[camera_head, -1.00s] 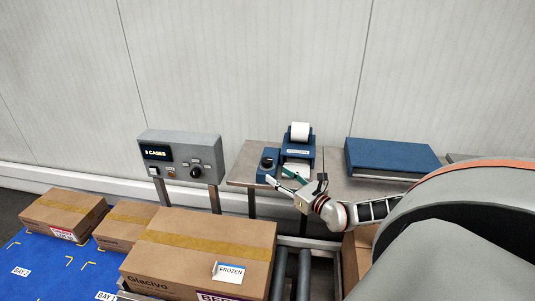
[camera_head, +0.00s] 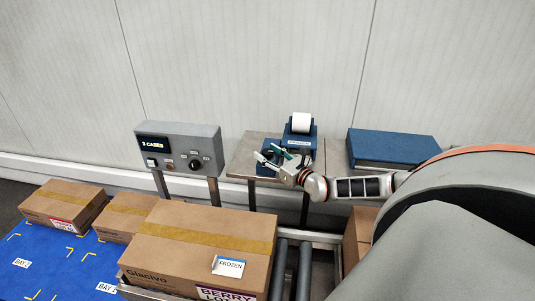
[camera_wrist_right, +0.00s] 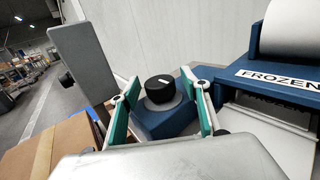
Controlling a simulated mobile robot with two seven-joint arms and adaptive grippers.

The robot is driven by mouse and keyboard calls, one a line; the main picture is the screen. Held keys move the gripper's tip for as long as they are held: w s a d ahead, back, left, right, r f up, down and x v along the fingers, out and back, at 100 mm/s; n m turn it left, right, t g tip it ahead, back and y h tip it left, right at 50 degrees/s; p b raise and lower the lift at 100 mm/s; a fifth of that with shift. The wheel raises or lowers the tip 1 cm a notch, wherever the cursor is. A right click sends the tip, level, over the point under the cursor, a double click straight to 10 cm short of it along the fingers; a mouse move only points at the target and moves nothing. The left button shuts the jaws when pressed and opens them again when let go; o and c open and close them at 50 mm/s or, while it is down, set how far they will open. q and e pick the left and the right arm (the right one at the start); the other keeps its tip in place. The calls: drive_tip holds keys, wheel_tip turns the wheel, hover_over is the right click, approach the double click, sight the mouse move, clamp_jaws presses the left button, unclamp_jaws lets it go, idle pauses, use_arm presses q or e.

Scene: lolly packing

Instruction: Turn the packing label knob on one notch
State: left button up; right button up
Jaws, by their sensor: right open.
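The black round knob (camera_wrist_right: 160,88) sits on a blue sloped base beside the label printer (camera_head: 300,128). The printer has a white roll on top, and its label strip (camera_wrist_right: 275,80) reads "FROZEN" in the right wrist view. My right gripper (camera_head: 272,156) is open at the knob's base, with its green-padded fingers also showing in the right wrist view (camera_wrist_right: 160,84). One finger is on each side of the knob there, with visible gaps. In the head view the fingers mostly hide the knob. My left gripper is not in view.
A grey control panel (camera_head: 180,141) with its own black knob and a display reading "3 CASES" stands left of the printer bench (camera_head: 243,163). A blue case (camera_head: 390,147) lies to the right. A "FROZEN" labelled carton (camera_head: 180,255) stands in front.

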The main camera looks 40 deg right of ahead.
drive_tip(key=shift+w, duration=0.2)
drive_tip(key=c, duration=1.2)
drive_tip(key=shift+o, duration=0.2)
